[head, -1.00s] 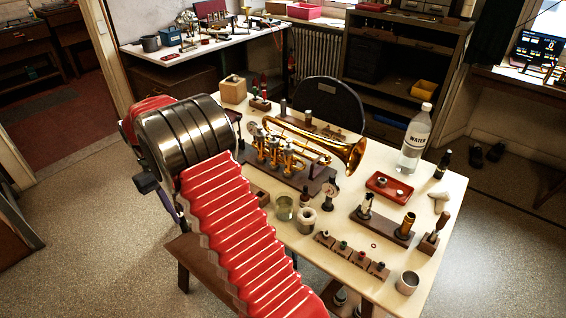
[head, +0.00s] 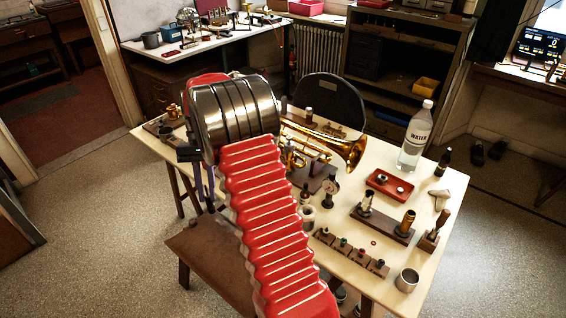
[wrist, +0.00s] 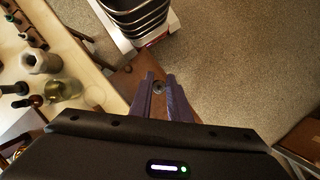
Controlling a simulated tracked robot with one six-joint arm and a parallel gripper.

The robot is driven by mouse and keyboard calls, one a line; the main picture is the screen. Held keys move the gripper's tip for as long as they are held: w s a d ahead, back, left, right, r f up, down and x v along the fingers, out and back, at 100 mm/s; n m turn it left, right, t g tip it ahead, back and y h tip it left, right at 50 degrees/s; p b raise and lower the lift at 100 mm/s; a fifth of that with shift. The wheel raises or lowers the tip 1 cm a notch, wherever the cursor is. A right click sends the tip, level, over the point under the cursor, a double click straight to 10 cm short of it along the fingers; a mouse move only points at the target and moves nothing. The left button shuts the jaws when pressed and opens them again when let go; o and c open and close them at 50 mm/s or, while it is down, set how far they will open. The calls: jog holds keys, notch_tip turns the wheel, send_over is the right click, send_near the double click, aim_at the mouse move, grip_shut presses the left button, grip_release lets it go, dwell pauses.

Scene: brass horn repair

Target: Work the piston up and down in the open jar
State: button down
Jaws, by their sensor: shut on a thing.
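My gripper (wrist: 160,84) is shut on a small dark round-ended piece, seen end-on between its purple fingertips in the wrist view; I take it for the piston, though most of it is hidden. The open glass jar (wrist: 64,89), greenish and clear, stands on the table left of my fingers in the wrist view, apart from the held piece. In the head view my arm hides the jar. There my gripper (head: 208,204) hangs near the table's left front edge, above a brown wooden surface, with the held piece not clear.
A pale holed block (wrist: 40,62) and dark bottles (wrist: 22,101) stand close to the jar. The brass trumpet (head: 345,146) lies behind my arm. A water bottle (head: 415,138), red tray (head: 389,186) and metal cup (head: 407,280) stand at right. The table's left front is mostly clear.

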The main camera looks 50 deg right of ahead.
jog(key=s+d+r+m+t, duration=0.1)
jog(key=s+d+m+t, duration=0.1)
jog(key=s+d+m, duration=0.2)
jog(key=s+d+r+m+t, duration=0.2)
jog(key=s+d+m+t, duration=0.1)
jog(key=d+m, duration=0.7)
jog(key=s+d+r+m+t+h, duration=0.1)
jog(key=s+d+r+m+t, duration=0.1)
jog(key=s+d+m, duration=0.2)
jog(key=d+m, duration=0.2)
jog(key=m, duration=0.2)
jog(key=shift+s+d+r+m+t, duration=0.25)
jog(key=shift+s+d+m+t, duration=0.05)
jog(key=shift+s+d, duration=0.1)
jog(key=shift+f, duration=0.2)
jog(key=shift+f, duration=1.75)
jog(key=shift+w, duration=0.15)
jog(key=shift+f, duration=0.1)
jog(key=shift+f, duration=2.45)
jog(key=shift+f, duration=0.1)
